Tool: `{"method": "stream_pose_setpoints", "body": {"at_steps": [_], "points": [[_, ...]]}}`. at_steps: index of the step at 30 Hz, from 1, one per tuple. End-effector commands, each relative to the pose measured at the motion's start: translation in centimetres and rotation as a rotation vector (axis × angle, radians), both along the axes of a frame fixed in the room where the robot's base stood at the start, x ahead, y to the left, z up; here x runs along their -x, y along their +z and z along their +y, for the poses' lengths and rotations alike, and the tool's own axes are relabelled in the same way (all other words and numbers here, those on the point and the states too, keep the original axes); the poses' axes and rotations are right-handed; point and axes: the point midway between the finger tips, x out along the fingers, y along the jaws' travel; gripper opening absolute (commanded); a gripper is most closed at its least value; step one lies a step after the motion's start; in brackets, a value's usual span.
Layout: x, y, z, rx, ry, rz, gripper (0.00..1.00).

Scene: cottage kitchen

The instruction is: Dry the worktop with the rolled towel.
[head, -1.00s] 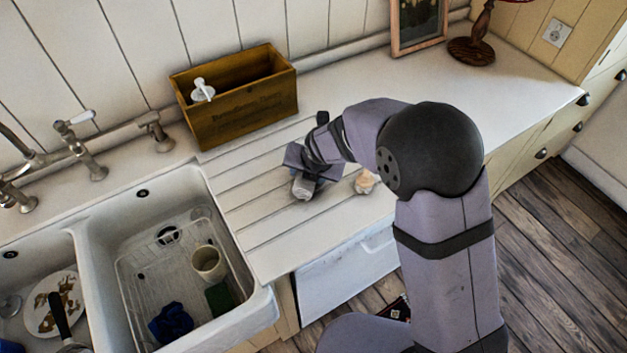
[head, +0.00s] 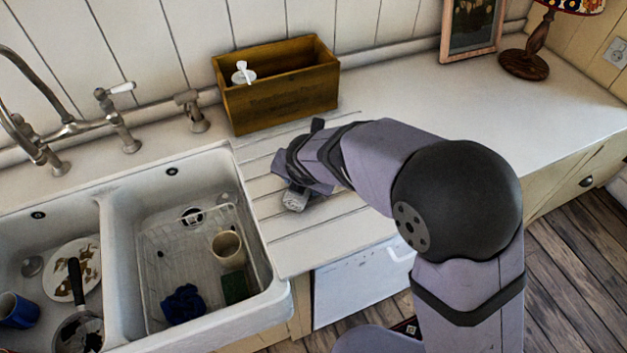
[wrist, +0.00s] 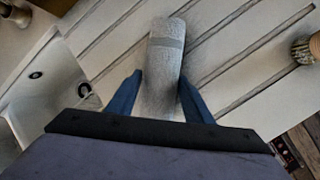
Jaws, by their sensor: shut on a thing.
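The rolled towel is a grey fabric cylinder with a darker band (wrist: 165,62). In the head view, its end (head: 295,200) shows under my gripper (head: 300,184). My gripper (wrist: 160,82) is shut on the towel, with one blue finger on each side. The towel lies low over the grooved, draining part of the white worktop (head: 300,232), beside the sink. I cannot tell whether its underside touches the surface. Dark shading around the towel in the wrist view may be shadow or damp. The arm hides part of the worktop in the head view.
A wooden box (head: 285,95) with a white pump top stands at the back. The double sink (head: 125,190) to the left holds dishes and a rack. A round brush (wrist: 304,48) is right of the towel. A lamp (head: 525,62) and picture frame (head: 470,35) stand back right.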

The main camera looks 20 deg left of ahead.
Motion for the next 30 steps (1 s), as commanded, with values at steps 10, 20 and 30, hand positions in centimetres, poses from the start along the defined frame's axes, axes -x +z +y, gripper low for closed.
{"method": "stream_pose_setpoints", "body": {"at_steps": [10, 20, 30], "points": [[1.4, 0.3, 2.5, 0.002, 0.000, 0.002, 0.20], [-1.0, 0.1, 4.8, 0.003, 0.000, 0.003, 0.20], [-3.4, 0.1, 3.5, 0.004, -0.004, 0.004, 0.20]]}}
